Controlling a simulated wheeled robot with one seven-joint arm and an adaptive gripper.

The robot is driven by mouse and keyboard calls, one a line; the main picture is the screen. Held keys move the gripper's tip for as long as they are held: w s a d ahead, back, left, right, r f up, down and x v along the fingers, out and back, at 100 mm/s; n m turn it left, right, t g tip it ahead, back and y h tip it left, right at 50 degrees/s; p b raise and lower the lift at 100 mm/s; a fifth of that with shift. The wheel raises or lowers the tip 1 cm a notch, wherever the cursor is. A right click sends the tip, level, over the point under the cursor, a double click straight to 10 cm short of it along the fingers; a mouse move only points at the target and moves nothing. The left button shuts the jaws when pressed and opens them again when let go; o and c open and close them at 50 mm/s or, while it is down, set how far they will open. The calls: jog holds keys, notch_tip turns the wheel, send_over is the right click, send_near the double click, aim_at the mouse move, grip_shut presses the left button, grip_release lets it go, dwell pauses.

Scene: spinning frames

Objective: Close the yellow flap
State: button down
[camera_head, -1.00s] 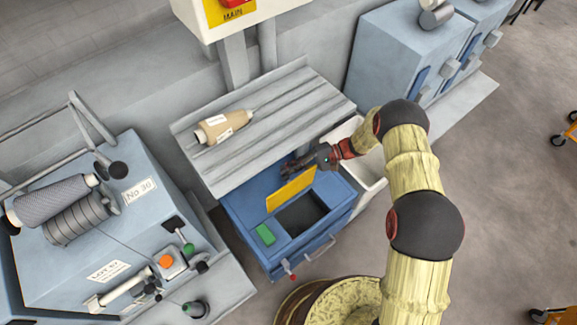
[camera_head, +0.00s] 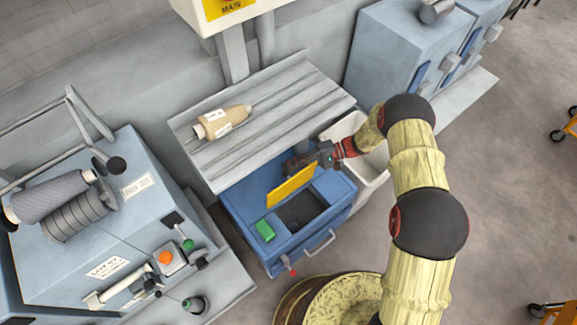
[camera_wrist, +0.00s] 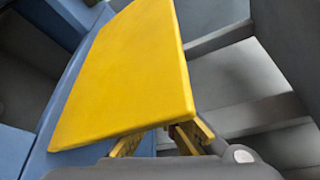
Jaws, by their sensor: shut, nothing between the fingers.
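The yellow flap (camera_head: 291,186) stands raised and tilted at the back edge of a dark opening (camera_head: 302,211) in the top of a blue cabinet (camera_head: 240,205). The opening is uncovered. My gripper (camera_head: 294,165) is shut and empty, just behind the flap on its far side. I cannot tell whether it touches the flap. In the wrist view the flap (camera_wrist: 130,70) fills the middle as a broad slanted plate.
A green block (camera_head: 265,230) sits left of the opening. A grooved grey shelf (camera_head: 285,120) with a tan yarn cone (camera_head: 222,122) lies close behind my gripper. A white bin (camera_head: 372,175) stands to the right, below my forearm. A red-knobbed lever (camera_head: 292,271) is at the cabinet's front.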

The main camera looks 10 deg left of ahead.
aim_at(294, 182)
jog(key=shift+d, duration=0.1)
jog(key=s+d, duration=0.1)
jog(key=s+d+n, duration=0.1)
jog(key=s+d, duration=0.1)
jog(key=s+d+n+y, duration=0.1)
jog(key=d, duration=0.1)
jog(key=shift+s+r+b, duration=0.3)
jog(key=shift+r, duration=0.1)
jog(key=s+d+f+b, duration=0.2)
jog(key=s+d+f, duration=0.2)
jog(key=d+f, duration=0.1)
jog(key=shift+s+d, duration=0.2)
dwell(0.4)
jog(key=shift+f, duration=0.1)
dwell(0.5)
